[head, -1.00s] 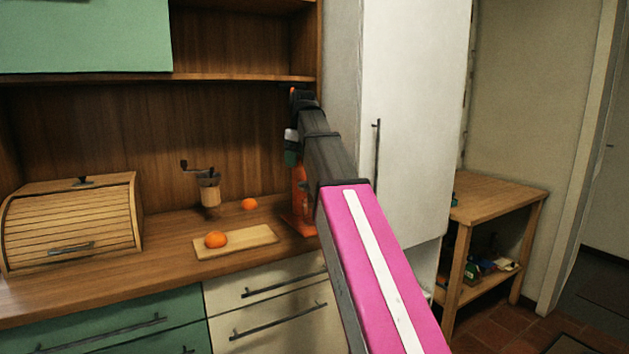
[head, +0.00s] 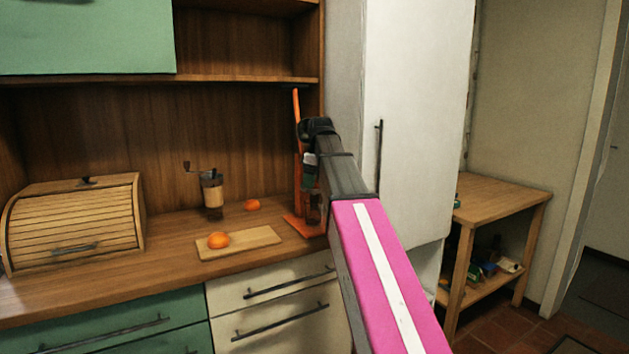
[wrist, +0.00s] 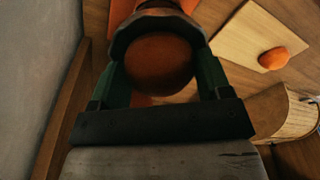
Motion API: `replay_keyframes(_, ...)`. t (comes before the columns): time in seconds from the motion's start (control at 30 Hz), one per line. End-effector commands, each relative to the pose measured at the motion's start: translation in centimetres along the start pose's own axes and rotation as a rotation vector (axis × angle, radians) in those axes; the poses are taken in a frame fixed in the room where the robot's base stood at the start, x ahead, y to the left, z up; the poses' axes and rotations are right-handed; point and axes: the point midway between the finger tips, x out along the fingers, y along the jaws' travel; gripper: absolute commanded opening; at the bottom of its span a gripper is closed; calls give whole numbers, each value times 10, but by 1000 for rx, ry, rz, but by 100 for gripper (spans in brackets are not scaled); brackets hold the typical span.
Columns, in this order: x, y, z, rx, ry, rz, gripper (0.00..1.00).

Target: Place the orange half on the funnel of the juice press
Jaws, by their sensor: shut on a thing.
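The orange juice press (head: 298,190) stands at the right end of the counter, partly hidden by my arm. Its tall orange handle rises beside my wrist. My gripper (wrist: 158,55) is at the press, its green fingers shut on the orange half (wrist: 158,64), which shows as a dim, round, orange-brown shape. The funnel (wrist: 122,40) shows as a brownish rim around the far side of the orange half. I cannot tell whether the half touches the funnel. In the head view the orange half is hidden by my arm.
A cutting board (head: 262,243) with an orange (head: 218,240) lies left of the press. Another orange piece (head: 252,205) and a hand grinder (head: 212,190) stand behind it. A bread box (head: 75,225) is at left. A tall white cabinet (head: 415,130) stands close on the right.

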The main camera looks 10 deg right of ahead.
Motion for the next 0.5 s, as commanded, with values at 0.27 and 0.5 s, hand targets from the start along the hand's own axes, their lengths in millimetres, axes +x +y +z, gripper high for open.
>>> replay_keyframes(0.27, 3, 0, 0, 0, 0, -1, 84)
replay_keyframes(0.5, 2, 0, 0, 0, 0, -1, 97)
